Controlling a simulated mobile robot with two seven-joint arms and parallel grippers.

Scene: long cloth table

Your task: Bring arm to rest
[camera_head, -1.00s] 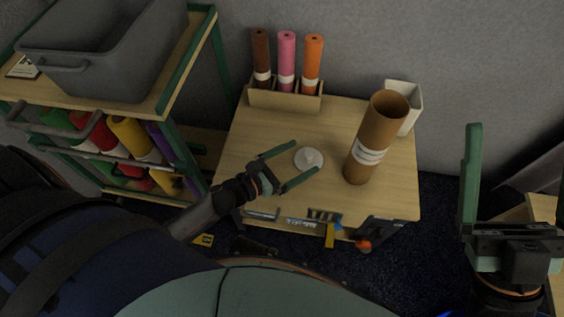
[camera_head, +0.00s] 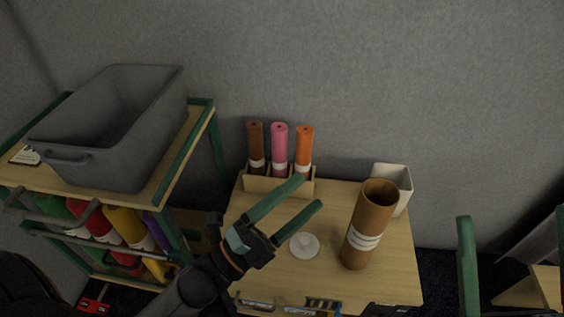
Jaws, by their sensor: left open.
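My left gripper (camera_head: 309,193) reaches in from the lower left over the wooden table (camera_head: 391,277). Its two green fingers are spread apart with nothing between them. The fingers point up and right, near the rolls' holder in the picture. A white round lid-like piece (camera_head: 304,246) lies on the table just beyond the gripper's lower finger. A brown cardboard tube (camera_head: 369,225) with a white label stands upright to its right.
A wooden holder (camera_head: 262,184) with brown (camera_head: 256,145), pink (camera_head: 280,146) and orange (camera_head: 304,148) rolls stands at the table's back. A white container (camera_head: 403,180) stands behind the tube. A grey bin (camera_head: 118,145) sits on a shelf cart (camera_head: 176,165) at left. A grey wall closes the back.

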